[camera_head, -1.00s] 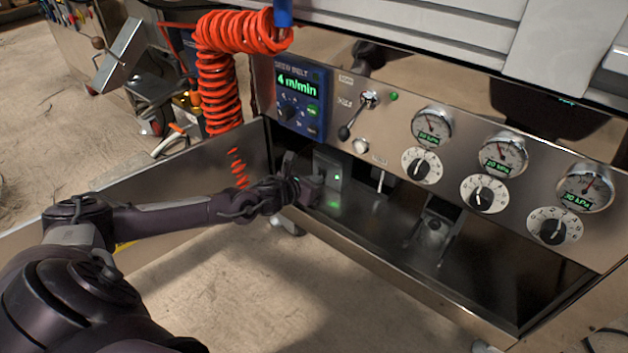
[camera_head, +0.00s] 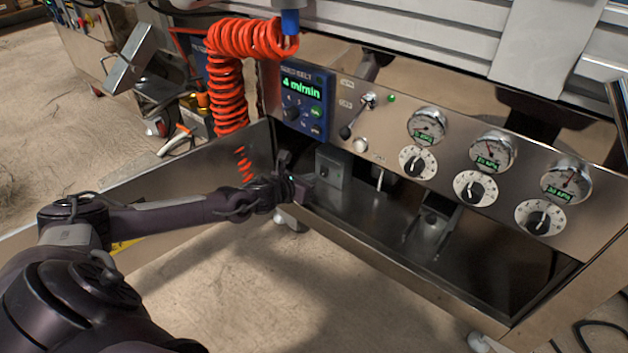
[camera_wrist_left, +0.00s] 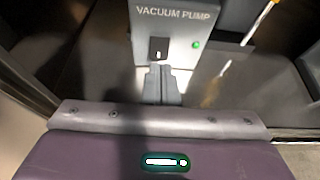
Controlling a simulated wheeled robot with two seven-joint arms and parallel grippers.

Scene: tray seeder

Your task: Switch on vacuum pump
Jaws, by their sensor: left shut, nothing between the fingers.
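The vacuum pump switch box (camera_head: 335,166) is a grey box inside the open bay under the control panel. In the left wrist view the box (camera_wrist_left: 143,36) carries the words VACUUM PUMP, a black switch plate (camera_wrist_left: 159,44) with a small pale lever, and a green lamp (camera_wrist_left: 196,44). My left gripper (camera_head: 304,190) is shut and empty, just left of and in front of the box. Its closed fingers (camera_wrist_left: 160,77) point at the switch from below; whether they touch it I cannot tell. My right gripper is not in view.
Above the bay are a blue speed display (camera_head: 303,100), a lever, a lit green lamp (camera_head: 391,98), and gauges with dials (camera_head: 476,188). A steel side panel (camera_head: 200,165) and a red coiled hose (camera_head: 228,90) are at the left. The bay has a front lip (camera_head: 400,265).

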